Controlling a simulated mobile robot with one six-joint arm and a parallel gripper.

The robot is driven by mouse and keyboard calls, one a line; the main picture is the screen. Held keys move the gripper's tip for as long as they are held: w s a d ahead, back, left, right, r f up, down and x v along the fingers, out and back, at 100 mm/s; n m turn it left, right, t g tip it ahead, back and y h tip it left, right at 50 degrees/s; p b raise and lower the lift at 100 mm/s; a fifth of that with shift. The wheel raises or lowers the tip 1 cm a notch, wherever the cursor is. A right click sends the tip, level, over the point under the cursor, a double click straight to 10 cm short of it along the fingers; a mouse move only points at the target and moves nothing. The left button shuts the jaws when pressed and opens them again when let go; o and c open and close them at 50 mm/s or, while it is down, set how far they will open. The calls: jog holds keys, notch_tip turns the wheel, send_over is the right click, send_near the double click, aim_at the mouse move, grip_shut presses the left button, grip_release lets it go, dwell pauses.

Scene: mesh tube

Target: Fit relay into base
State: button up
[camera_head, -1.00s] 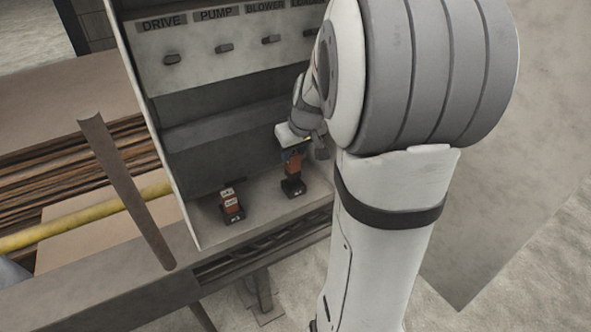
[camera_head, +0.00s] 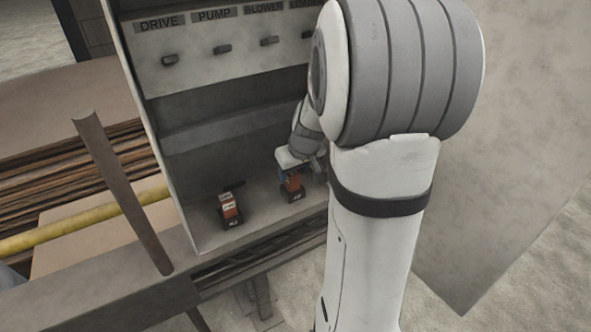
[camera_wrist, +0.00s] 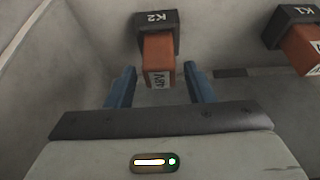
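An orange relay (camera_wrist: 158,62) with a white label stands at the dark base marked K2 (camera_wrist: 157,25); how deep it sits in the base cannot be told. In the head view, the relay (camera_head: 292,182) is above the dark base (camera_head: 293,196) on the cabinet shelf, its top partly hidden by my gripper. My gripper (camera_wrist: 160,85) has its blue fingers on either side of the relay, with a visible gap on both sides. It is open around the relay. My arm hides the cabinet's right part.
A second orange relay (camera_head: 229,205) sits on another dark base (camera_head: 231,222) to the left, marked K1 in the wrist view. The cabinet's panel (camera_head: 230,65) with switches is above. The cabinet's left side wall (camera_head: 150,130) bounds the space.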

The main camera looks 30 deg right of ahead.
jog(key=shift+o, duration=0.2)
jog(key=shift+r+p, duration=0.3)
jog(key=shift+r, duration=0.2)
jog(key=p+v, duration=0.2)
jog(key=v, duration=0.9)
jog(key=s+a+f+g, duration=0.2)
jog(key=s+a+f, duration=0.1)
jog(key=s+a, duration=1.1)
jog(key=shift+s+f+g, duration=0.15)
jog(key=shift+f+g, duration=0.25)
jog(key=shift+a, duration=0.1)
